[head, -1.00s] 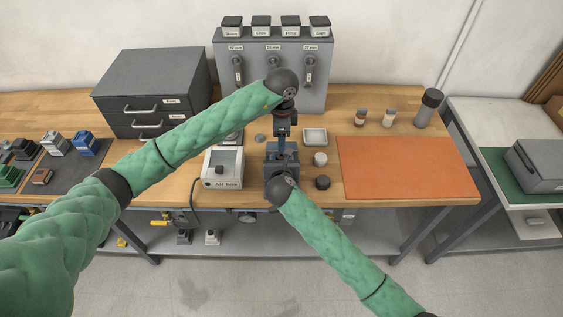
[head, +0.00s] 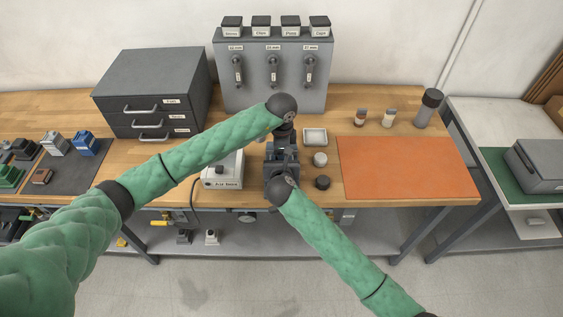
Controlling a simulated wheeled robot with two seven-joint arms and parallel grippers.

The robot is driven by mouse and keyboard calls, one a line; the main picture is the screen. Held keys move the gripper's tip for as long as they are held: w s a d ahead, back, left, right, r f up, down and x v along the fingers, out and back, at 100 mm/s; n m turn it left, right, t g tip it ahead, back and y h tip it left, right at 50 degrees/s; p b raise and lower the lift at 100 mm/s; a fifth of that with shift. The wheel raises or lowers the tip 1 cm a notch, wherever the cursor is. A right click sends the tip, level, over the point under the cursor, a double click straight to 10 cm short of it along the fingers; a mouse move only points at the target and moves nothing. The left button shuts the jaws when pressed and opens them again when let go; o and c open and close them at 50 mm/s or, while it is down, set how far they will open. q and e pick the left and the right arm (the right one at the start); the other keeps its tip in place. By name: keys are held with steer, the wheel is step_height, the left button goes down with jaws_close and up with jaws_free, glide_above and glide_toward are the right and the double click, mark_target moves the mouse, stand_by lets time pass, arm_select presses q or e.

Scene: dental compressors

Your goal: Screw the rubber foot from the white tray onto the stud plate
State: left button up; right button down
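The white tray (head: 315,136) sits on the bench right of my grippers and looks empty. My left gripper (head: 284,147) points down at the middle of the bench, its fingers largely hidden by its own dark wrist. My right gripper (head: 281,160) is just in front of and below it, beside the pale box. The two grippers overlap in the picture, and I cannot tell whether they touch. I cannot make out the rubber foot or the stud plate; either may be hidden between the grippers. Neither gripper's opening can be read.
A pale box (head: 222,172) stands left of the grippers. A white jar (head: 320,159) and a dark round piece (head: 323,182) are to the right, near an orange mat (head: 408,167). A grey dispenser (head: 273,75) stands behind; a drawer cabinet (head: 153,92) is back left.

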arm_select(q)
steer(key=shift+f, duration=0.1)
steer(key=shift+c, duration=0.2)
steer(key=c, duration=1)
steer(key=o, duration=1.1)
steer(key=shift+r, duration=2.25)
steer(key=shift+c, duration=0.3)
